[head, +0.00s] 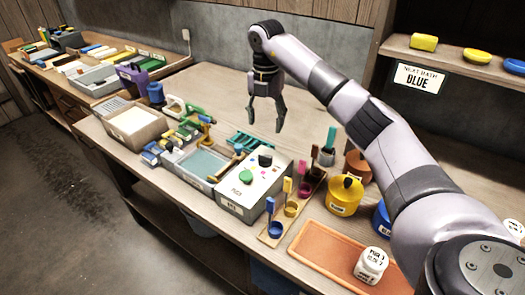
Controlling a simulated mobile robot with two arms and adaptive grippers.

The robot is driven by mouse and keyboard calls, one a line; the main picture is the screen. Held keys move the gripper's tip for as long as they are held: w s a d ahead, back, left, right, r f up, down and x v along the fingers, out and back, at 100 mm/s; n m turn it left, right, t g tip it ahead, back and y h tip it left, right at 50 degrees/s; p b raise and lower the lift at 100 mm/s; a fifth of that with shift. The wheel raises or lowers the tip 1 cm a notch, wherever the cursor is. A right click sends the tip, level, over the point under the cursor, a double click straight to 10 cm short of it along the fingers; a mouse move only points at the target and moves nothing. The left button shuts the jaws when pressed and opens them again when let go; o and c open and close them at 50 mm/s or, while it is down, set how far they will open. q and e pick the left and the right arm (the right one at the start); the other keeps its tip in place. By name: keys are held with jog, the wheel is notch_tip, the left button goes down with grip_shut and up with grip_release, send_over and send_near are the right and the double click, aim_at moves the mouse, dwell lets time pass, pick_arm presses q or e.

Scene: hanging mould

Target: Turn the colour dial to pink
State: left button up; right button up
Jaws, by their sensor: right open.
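A light grey control box (255,190) stands on the bench, with small coloured marks on its sloped top. A round green knob or button (245,176) sits on its left part. A dark knob (265,160) sits further back. I cannot tell which of these is the colour dial or where it points. My right gripper (265,122) hangs above the bench behind the box, fingers downward, open and empty, apart from the box. My left gripper is not in view.
A grey basin (184,172) stands left of the box. A rack of small coloured cups and brushes (272,232) stands at its right. An orange tray (310,242) holds a white jar (371,265). The bench behind the gripper is clear.

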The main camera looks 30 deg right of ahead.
aim_at(266, 155)
notch_tip(266, 155, down, 12)
jog(key=shift+f+p, duration=0.25)
jog(key=shift+p, duration=0.65)
jog(key=shift+c, duration=0.5)
jog(key=c, duration=1.1)
jog(key=shift+o, duration=0.2)
